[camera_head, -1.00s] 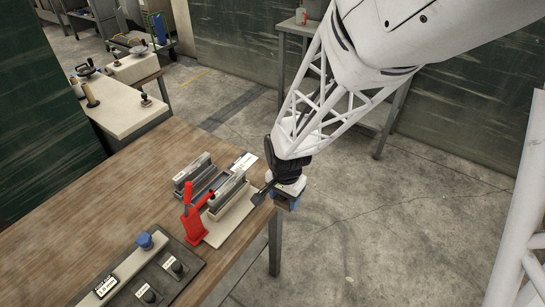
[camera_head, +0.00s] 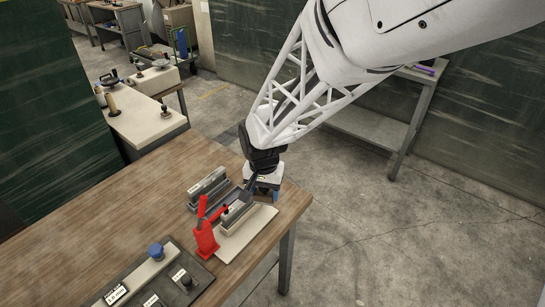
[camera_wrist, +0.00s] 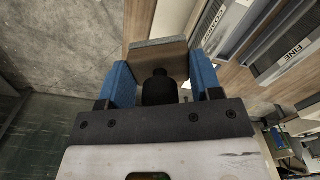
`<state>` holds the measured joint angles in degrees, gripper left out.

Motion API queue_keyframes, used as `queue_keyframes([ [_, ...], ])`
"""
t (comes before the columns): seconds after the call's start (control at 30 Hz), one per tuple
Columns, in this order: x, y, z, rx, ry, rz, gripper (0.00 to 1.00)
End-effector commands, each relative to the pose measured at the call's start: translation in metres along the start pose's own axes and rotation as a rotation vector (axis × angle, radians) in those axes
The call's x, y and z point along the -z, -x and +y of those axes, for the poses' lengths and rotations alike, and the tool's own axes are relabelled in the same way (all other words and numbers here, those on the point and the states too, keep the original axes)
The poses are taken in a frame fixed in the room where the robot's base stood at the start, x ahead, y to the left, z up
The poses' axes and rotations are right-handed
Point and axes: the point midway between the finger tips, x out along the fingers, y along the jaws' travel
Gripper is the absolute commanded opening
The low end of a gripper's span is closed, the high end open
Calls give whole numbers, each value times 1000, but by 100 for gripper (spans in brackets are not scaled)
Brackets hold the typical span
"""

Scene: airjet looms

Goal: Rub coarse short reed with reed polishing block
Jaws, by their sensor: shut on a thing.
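My gripper (camera_head: 266,184) is above the far right part of the wooden table, close to the far end of the reeds. In the wrist view its two blue fingers (camera_wrist: 163,82) are shut on the polishing block (camera_wrist: 158,44), a grey-and-brown plate with a black knob. The reed labelled COARSE (camera_wrist: 213,22) lies up and right of the block in the wrist view, apart from it in the picture. In the head view the coarse reed seems to be the right one (camera_head: 238,209), beside the red clamp. Whether the block touches anything is hidden.
The reed labelled FINE (camera_wrist: 292,46) lies parallel to the coarse one; it seems to be the left reed (camera_head: 207,186). The red toggle clamp (camera_head: 206,238) stands at their near end on a pale plate (camera_head: 252,230). A panel with knobs (camera_head: 205,268) is nearer.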

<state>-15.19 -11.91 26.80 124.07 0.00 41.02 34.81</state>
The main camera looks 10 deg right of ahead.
Motion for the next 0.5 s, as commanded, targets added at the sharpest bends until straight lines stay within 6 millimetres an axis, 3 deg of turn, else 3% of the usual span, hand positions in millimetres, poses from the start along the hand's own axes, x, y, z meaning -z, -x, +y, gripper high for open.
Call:
queue_keyframes([
  [0.2, -3, 31, -46, 1, 190, 2, 40],
  [0.5, -8, 53, -76, 0, 330, 0, 40],
])
